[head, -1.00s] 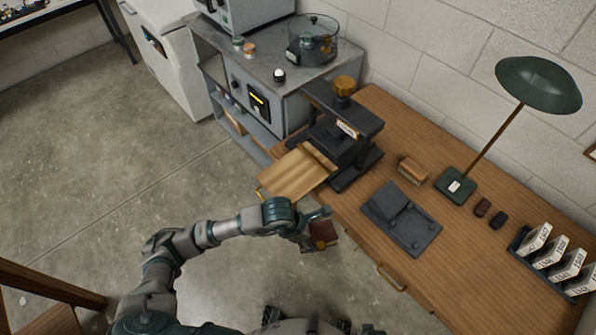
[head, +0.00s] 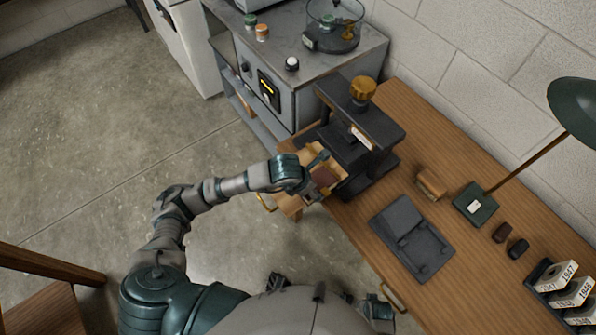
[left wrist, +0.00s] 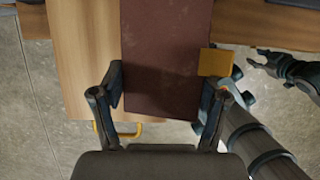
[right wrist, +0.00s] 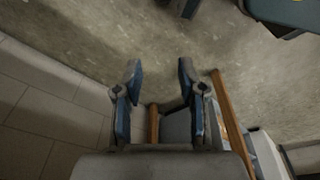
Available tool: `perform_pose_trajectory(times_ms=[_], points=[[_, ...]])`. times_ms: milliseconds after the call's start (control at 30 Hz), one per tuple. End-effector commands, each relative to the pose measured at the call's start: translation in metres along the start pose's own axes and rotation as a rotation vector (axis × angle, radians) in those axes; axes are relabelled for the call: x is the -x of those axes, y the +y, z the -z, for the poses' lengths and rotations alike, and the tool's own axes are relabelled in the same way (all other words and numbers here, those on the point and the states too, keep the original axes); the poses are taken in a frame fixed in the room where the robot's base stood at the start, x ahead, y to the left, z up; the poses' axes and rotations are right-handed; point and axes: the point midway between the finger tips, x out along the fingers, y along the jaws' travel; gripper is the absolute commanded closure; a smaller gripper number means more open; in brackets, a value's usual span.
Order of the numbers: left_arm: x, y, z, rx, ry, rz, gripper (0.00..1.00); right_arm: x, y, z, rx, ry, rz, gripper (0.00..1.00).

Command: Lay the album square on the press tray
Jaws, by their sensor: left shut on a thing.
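The album (left wrist: 165,60) is a dark maroon slab. In the left wrist view it lies between the fingers of my left gripper (left wrist: 160,95), which is shut on it, and it reaches away from me. In the head view my left gripper (head: 318,188) is at the front of the press (head: 360,130), and the album (head: 326,176) shows small and dark over the tan press tray (head: 338,160). The arm and album hide much of the tray. I cannot tell whether the album touches it. My right gripper (right wrist: 158,85) is open and empty above the floor.
The wooden bench (head: 440,270) carries a dark grey slab (head: 412,238), a brown block (head: 432,184), a green lamp base (head: 475,203) and dated white boxes (head: 570,290). A grey cabinet (head: 300,95) stands left of the press. Brass handles (head: 392,297) jut from the bench front.

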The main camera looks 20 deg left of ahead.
Motion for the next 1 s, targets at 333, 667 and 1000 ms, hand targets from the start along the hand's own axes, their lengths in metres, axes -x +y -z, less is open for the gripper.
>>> perform_pose_trajectory(times_ms=[333, 667, 1000], points=[[-0.009, 0.070, -0.003, -0.001, 0.001, -0.002, 0.70, -0.002, 0.001, 0.000, 0.000, -0.002, 0.000, 0.60], [-0.040, 0.074, 0.011, -0.001, 0.002, 0.002, 0.70, 0.000, 0.001, 0.002, 0.000, -0.003, 0.000, 0.60], [-0.043, 0.075, 0.011, -0.001, 0.002, 0.000, 0.01, 0.005, 0.001, 0.007, -0.001, 0.005, 0.000, 0.60]])
